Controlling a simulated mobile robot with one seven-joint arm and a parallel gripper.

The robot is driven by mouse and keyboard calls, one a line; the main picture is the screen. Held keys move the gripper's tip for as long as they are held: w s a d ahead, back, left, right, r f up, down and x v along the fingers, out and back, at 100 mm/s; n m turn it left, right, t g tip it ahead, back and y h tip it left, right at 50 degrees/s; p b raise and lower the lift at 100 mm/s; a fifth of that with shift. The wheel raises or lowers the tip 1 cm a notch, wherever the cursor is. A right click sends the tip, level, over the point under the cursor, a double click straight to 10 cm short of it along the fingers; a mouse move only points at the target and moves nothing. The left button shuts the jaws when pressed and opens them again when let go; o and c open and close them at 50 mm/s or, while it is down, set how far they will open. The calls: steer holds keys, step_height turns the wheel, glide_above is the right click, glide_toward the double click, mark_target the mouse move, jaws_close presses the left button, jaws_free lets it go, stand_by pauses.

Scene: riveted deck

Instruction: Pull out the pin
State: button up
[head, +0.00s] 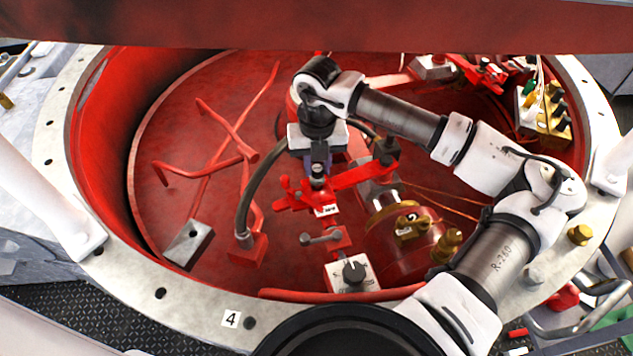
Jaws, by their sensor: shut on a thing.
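My gripper (318,162) points down inside the round red well, near its middle. It is shut on a small dark and metallic piece, which looks like the pin (317,183). The piece stands roughly upright at a red bracket (290,198) with a small white label (325,210). The fingertips and the pin's top are small and partly hidden by the gripper body. I cannot tell how deep the pin sits in the bracket.
A dark hose (246,200) curves close left of my gripper. Bent red pipes (225,130) lie further left. A red cylinder with brass fittings (405,240) stands to the right, and a white box with a black knob (352,272) in front. The pale flanged rim (190,315) surrounds the well.

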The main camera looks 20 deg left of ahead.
mark_target(317, 168)
steer(key=shift+r+p, duration=0.5)
steer(key=shift+r, duration=1)
steer(key=shift+r, duration=0.1)
